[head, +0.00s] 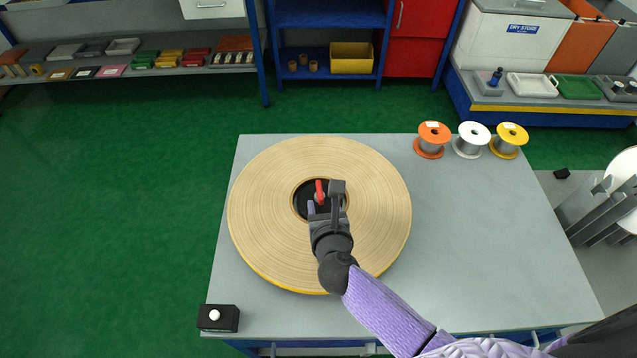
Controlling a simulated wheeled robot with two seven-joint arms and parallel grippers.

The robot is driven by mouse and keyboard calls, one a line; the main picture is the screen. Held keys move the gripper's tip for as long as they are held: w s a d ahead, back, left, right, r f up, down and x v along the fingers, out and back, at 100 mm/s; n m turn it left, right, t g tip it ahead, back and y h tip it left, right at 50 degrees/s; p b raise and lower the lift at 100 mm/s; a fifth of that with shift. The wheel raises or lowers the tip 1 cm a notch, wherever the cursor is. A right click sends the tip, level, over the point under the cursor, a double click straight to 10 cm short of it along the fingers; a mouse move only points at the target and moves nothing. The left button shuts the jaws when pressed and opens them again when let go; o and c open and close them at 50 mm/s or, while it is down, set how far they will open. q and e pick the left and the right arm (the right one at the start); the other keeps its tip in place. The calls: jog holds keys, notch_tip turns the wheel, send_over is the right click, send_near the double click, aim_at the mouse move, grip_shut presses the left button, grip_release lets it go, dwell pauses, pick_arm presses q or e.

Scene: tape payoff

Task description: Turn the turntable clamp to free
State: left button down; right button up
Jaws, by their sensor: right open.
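A large round tan reel of tape (265,220) lies flat on the grey table and covers the turntable beneath it. At its dark centre hole is the clamp, whose red lever (319,192) points toward the far side of the table. My right gripper (325,197) is over the centre of the reel, with its fingers on either side of the red lever. It is open; I cannot tell whether a finger touches the lever. The gripper and wrist hide part of the hub and the near part of the reel. My left gripper is out of view.
The grey table (480,240) is clear to the right of the reel. Orange (432,139), white (472,139) and yellow (509,140) spools stand at its far right. A black box with a white knob (218,318) sits at the near left corner. Shelves stand behind.

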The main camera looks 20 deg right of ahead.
aim_at(320, 191)
jog(key=b+x, duration=0.1)
jog(key=x, duration=0.1)
jog(key=b+x, duration=0.1)
jog(key=x, duration=0.2)
jog(key=shift+w+f, duration=0.2)
jog(key=shift+f, duration=0.15)
jog(key=shift+w+d+f+b, duration=0.1)
jog(key=shift+w+b, duration=0.2)
jog(key=shift+w, duration=0.35)
grip_shut()
